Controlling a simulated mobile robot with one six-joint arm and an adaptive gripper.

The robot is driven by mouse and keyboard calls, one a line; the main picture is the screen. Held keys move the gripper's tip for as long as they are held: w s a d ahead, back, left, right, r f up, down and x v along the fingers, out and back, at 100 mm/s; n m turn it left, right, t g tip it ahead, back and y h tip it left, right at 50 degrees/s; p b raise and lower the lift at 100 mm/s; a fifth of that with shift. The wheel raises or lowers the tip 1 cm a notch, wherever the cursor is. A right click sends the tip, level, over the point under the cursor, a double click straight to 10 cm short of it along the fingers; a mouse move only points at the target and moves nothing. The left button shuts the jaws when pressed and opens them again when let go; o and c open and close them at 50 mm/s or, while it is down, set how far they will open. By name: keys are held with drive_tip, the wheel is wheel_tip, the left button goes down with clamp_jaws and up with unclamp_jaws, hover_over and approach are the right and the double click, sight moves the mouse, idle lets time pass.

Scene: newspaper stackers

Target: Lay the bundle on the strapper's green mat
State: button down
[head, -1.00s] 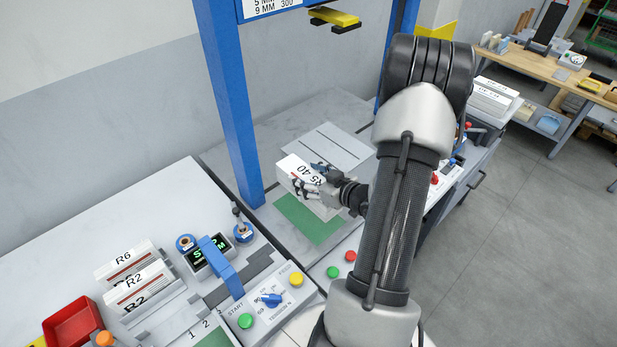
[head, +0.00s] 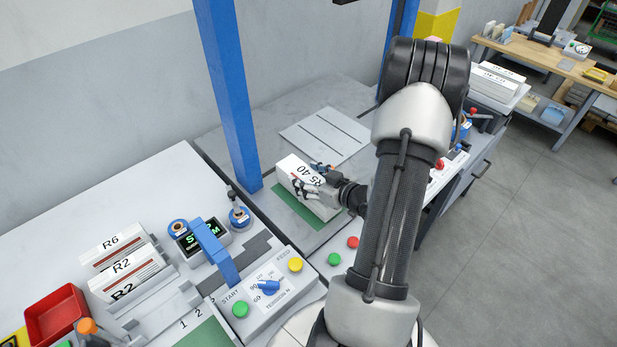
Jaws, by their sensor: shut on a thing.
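The bundle (head: 296,172) is a white block of paper with "R5 40" on its top. My gripper (head: 316,180) is shut on it, with the fingers across its near right part. The bundle is at the strapper's green mat (head: 303,224), over its far part, and covers some of it. A green strip shows on the near and left sides of the bundle. I cannot tell whether its underside touches the mat. My arm hides the area to the right of the gripper.
The strapper's blue post (head: 228,95) stands close behind and left of the bundle. A grey slotted plate (head: 325,135) lies behind. Green (head: 334,259) and red (head: 353,242) buttons sit in front. White bundles marked R6 (head: 112,244) and R2 (head: 125,270) stand at left.

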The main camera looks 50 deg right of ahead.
drive_tip(key=shift+f+b, duration=0.5)
idle(0.6)
drive_tip(key=c, duration=1)
unclamp_jaws()
drive_tip(key=o, duration=0.5)
drive_tip(key=shift+f, duration=0.15)
drive_tip(key=shift+s, duration=0.15)
drive_tip(key=v, duration=1.2)
